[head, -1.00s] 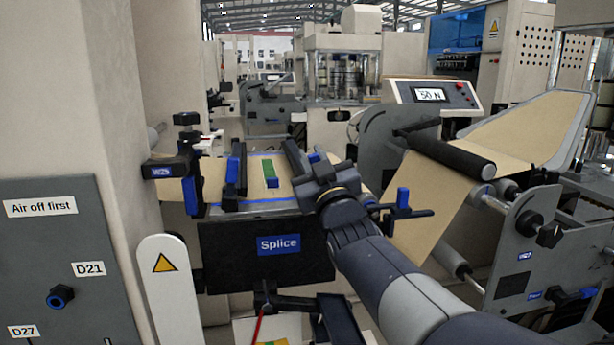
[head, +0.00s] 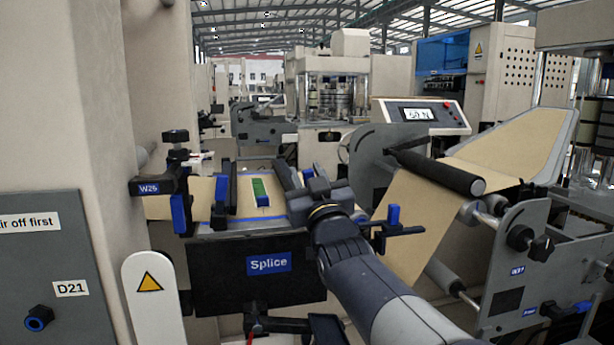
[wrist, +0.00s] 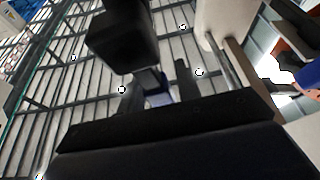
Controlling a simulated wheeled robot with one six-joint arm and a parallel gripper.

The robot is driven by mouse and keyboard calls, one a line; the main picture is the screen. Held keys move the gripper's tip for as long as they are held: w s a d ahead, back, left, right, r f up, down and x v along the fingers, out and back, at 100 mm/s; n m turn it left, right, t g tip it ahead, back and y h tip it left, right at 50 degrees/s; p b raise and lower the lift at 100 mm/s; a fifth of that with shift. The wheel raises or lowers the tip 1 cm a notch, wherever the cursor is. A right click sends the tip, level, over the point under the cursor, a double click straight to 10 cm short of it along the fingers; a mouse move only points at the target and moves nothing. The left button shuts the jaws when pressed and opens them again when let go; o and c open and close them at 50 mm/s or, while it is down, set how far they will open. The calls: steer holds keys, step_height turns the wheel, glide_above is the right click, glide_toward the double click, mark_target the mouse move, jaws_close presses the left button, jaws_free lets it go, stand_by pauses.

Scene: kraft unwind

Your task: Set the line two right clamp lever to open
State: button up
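The splice table (head: 262,222) stands in the middle of the head view, with a blue "Splice" label on its dark front. A left clamp bar with a blue part (head: 232,190) and a dark right clamp bar (head: 287,176) cross it. A small blue piece (head: 307,170) shows behind the right bar, partly hidden by my gripper (head: 318,190). A blue upright handle (head: 393,215) on a black rod sticks out right of my wrist. I cannot tell which blue part is the right clamp lever. The wrist view shows dark blurred parts and the roof; finger opening is unclear.
A white post with a warning triangle (head: 150,285) and a grey panel (head: 45,270) stand at left. The W26 bracket (head: 150,188) juts beside the table. A kraft web (head: 415,215) and roller frame (head: 515,265) are at right. A tension display (head: 418,115) stands behind.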

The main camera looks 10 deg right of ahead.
steer(key=shift+o, duration=0.7)
steer(key=shift+s, duration=0.25)
steer(key=v, duration=1)
steer(key=shift+b, duration=0.45)
steer(key=shift+s, duration=0.1)
steer(key=p+x, duration=0.1)
steer(key=x, duration=0.9)
steer(key=shift+w+a+n, duration=0.15)
steer(key=shift+w+n, duration=0.15)
steer(key=shift+w, duration=0.05)
steer(key=shift+r, duration=0.1)
